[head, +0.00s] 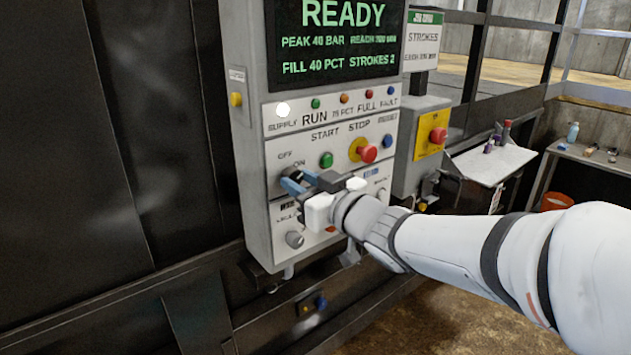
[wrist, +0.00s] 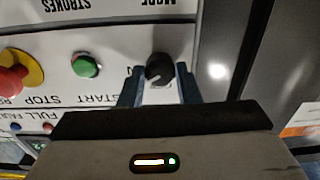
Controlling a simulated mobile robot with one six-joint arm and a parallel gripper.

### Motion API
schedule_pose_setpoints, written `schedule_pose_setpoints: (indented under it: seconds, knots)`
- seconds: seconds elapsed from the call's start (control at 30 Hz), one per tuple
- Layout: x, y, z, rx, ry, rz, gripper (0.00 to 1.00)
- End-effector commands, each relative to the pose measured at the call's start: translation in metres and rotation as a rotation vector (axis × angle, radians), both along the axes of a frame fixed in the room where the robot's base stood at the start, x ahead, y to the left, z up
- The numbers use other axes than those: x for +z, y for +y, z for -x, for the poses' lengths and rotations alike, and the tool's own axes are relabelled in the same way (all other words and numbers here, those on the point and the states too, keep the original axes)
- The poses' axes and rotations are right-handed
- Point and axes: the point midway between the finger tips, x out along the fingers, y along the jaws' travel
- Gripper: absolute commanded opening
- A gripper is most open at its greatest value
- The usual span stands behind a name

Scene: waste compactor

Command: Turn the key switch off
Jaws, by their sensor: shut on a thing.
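The key switch is a round black knob (wrist: 159,68) on the grey control panel (head: 257,200), with OFF and ON labels beside it in the head view. My gripper (wrist: 160,82) is shut on the knob, with one blue-grey finger on each side of it. In the head view my gripper (head: 298,182) reaches the panel from the right and hides most of the knob. The display (head: 335,40) above reads READY, and the white supply lamp (head: 283,110) looks lit.
A green start button (head: 326,160) and a red mushroom stop button (head: 367,153) sit just right of the switch. A second red button on a yellow plate (head: 431,137) is farther right. A grey selector knob (head: 294,239) is below.

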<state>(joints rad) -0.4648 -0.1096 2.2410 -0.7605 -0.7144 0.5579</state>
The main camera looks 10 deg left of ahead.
Motion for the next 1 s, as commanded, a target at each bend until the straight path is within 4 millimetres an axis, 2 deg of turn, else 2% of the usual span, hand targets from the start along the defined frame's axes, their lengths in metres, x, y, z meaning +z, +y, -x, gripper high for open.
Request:
schedule_pose_setpoints:
  seconds: [0.47,1.0]
  knots:
    - [-0.0033,0.0001,-0.0002,0.001,-0.094,0.072,0.07]
    - [-0.0033,0.0,-0.0004,0.001,-0.476,0.371,0.07]
